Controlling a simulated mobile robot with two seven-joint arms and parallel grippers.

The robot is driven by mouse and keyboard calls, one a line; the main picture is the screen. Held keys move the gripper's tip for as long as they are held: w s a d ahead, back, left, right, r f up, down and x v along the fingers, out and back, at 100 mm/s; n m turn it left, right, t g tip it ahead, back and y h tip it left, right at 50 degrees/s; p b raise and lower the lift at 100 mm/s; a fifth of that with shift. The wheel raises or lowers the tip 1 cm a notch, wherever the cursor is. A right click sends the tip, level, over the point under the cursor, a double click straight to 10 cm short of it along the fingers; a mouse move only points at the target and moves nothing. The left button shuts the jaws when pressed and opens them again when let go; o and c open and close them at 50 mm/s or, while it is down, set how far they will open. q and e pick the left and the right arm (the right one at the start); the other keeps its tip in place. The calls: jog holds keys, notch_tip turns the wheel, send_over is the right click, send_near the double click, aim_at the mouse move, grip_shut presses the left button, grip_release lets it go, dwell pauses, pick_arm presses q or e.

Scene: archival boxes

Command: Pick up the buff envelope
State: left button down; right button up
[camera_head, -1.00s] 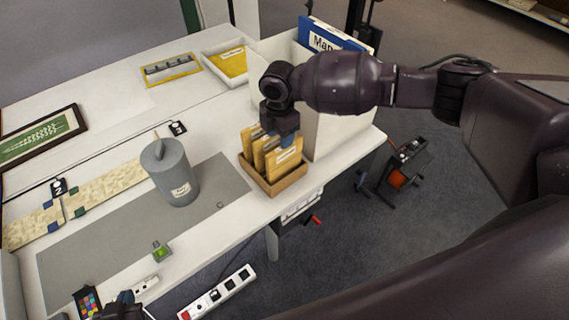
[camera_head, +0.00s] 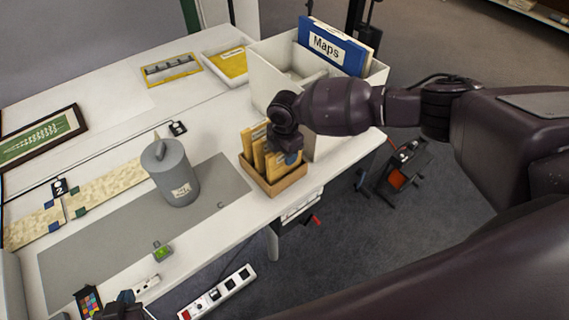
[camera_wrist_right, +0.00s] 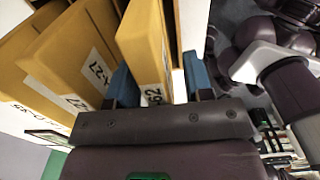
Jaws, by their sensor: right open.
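Several buff envelopes (camera_head: 248,138) with white labels stand upright in a small brown open box (camera_head: 276,184) near the table's front edge. My right gripper (camera_head: 288,158) is down over the front right envelopes and hides part of them. In the right wrist view its blue-padded fingers (camera_wrist_right: 160,78) are open, one on each side of a buff envelope (camera_wrist_right: 143,38) whose label ends in "62". Whether the pads touch it, I cannot tell. Other envelopes (camera_wrist_right: 65,50) labelled "27" stand to the left. My left gripper (camera_head: 124,308) shows only partly at the bottom left edge.
A white box (camera_head: 262,80) with a blue "Maps" folder (camera_head: 333,46) stands close behind the envelopes. A grey lidded canister (camera_head: 174,175) stands to the left on a grey mat (camera_head: 105,245). A yellow-lined tray (camera_head: 228,62) lies further back.

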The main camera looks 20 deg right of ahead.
jog(key=shift+c, duration=0.5)
grip_shut()
jog(key=shift+r, duration=0.1)
